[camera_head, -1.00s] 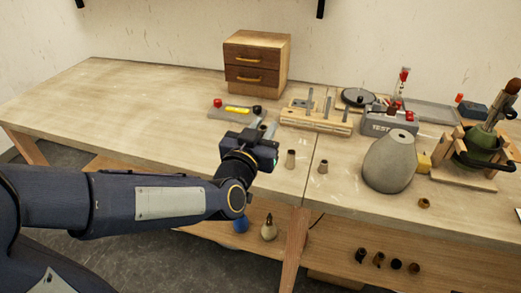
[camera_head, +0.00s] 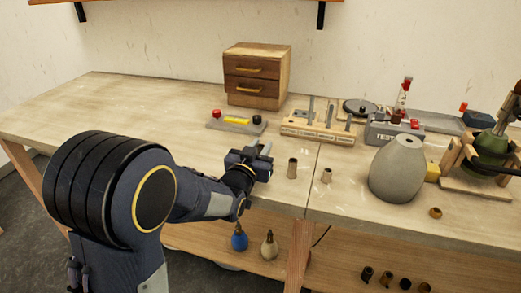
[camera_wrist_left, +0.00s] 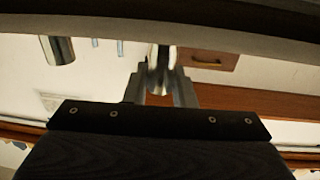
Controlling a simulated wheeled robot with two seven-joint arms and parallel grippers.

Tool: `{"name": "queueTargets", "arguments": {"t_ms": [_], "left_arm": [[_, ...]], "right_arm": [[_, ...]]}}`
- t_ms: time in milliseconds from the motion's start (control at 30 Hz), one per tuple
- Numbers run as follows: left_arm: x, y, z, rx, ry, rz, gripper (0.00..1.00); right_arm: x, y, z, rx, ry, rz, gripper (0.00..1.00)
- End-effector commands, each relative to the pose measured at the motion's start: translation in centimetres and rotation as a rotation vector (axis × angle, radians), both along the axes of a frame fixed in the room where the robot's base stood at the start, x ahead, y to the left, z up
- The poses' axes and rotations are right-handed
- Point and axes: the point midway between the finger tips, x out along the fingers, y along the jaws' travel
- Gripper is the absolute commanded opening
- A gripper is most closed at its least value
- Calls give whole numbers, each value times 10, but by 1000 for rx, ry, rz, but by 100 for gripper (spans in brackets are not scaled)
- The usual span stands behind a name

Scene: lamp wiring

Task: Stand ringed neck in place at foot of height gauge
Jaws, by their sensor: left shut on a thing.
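My left gripper (camera_head: 262,160) is over the front middle of the bench, left of two small tapered tubes. It is shut on a small pale, shiny piece (camera_wrist_left: 160,62), which shows between its fingers in the left wrist view; I cannot tell whether it is ringed. In the head view, a grey pointed part (camera_head: 266,148) sticks up at the fingers. The tapered tubes, one brownish (camera_head: 292,168) and one paler (camera_head: 326,175), stand upright on the bench. I cannot tell for sure which fixture is the height gauge; a wooden rack with upright metal posts (camera_head: 318,128) stands behind. My right gripper is not seen.
A grey board with red and black knobs (camera_head: 237,122) lies behind my gripper, before a drawer box (camera_head: 257,76). A grey vase-like body (camera_head: 398,169) and a test box (camera_head: 394,134) stand right. The bench's left part is clear.

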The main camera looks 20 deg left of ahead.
Motion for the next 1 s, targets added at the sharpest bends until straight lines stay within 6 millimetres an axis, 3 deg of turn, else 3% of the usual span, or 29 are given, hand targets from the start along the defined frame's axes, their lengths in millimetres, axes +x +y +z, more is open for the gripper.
{"name": "queueTargets", "arguments": {"t_ms": [367, 400, 567, 833, 967, 1000], "left_arm": [[0, 0, -4, -2, -2, -1, 1], [0, 0, -4, -2, -2, -1, 24], [0, -1, -3, -1, -2, -1, 45], [0, -1, -3, 0, -1, -1, 45], [0, -2, 1, 3, 2, -2, 45], [-7, 0, -1, -3, -1, -1, 45]], "right_arm": [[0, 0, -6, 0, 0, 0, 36], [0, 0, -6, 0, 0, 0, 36], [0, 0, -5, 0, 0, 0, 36], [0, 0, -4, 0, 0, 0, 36], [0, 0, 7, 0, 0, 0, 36], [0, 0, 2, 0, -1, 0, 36]]}}
